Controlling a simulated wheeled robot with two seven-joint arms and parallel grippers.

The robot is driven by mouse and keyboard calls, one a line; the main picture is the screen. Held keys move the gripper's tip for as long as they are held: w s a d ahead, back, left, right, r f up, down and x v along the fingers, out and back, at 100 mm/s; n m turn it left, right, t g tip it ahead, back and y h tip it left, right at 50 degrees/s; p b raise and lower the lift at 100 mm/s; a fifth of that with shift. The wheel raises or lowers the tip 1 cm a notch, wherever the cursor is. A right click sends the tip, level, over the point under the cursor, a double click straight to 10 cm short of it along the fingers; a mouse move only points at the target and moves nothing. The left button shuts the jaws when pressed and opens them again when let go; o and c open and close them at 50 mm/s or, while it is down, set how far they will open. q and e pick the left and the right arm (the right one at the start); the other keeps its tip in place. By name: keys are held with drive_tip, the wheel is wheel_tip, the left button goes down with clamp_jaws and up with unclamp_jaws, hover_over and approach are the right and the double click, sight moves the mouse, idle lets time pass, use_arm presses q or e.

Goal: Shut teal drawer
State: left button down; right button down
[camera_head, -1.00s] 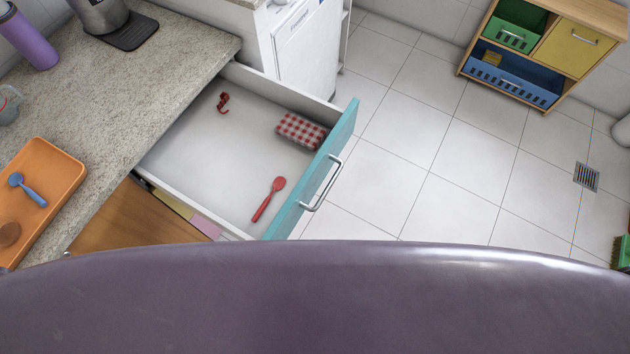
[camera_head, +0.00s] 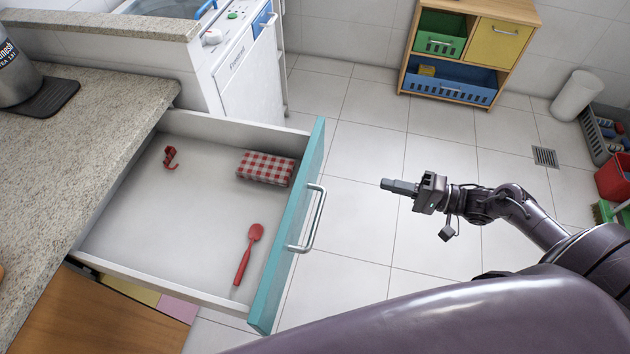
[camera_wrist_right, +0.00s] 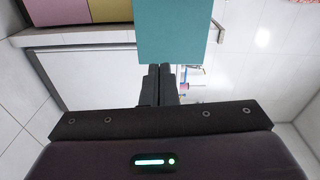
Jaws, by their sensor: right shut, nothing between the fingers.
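The teal drawer (camera_head: 290,235) is pulled far out from under the stone counter, its teal front facing right with a silver bar handle (camera_head: 308,220). Inside lie a red spoon (camera_head: 249,255), a red-and-white checked bundle (camera_head: 265,168) and a small red hook-like item (camera_head: 170,157). My right gripper (camera_head: 385,185) is shut and empty, right of the handle and apart from it, pointing left. In the right wrist view the shut fingers (camera_wrist_right: 160,72) point toward the teal panel (camera_wrist_right: 172,30). My left gripper is not in view.
A white appliance (camera_head: 246,65) stands beyond the drawer. A wooden shelf unit (camera_head: 465,50) with green, blue and yellow boxes stands at the back. The tiled floor (camera_head: 365,135) right of the drawer is clear.

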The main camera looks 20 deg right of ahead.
sight(315, 168)
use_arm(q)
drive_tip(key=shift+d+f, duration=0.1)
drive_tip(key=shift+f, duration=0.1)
use_arm(e)
drive_tip(key=shift+g+y, duration=0.4)
drive_tip(key=shift+y, duration=0.2)
drive_tip(key=x, duration=0.5)
drive_tip(key=r+x, duration=0.1)
drive_tip(key=x, duration=0.8)
drive_tip(key=shift+s+a+r, duration=0.15)
drive_tip(key=shift+a+r, duration=0.25)
drive_tip(key=shift+a, duration=0.1)
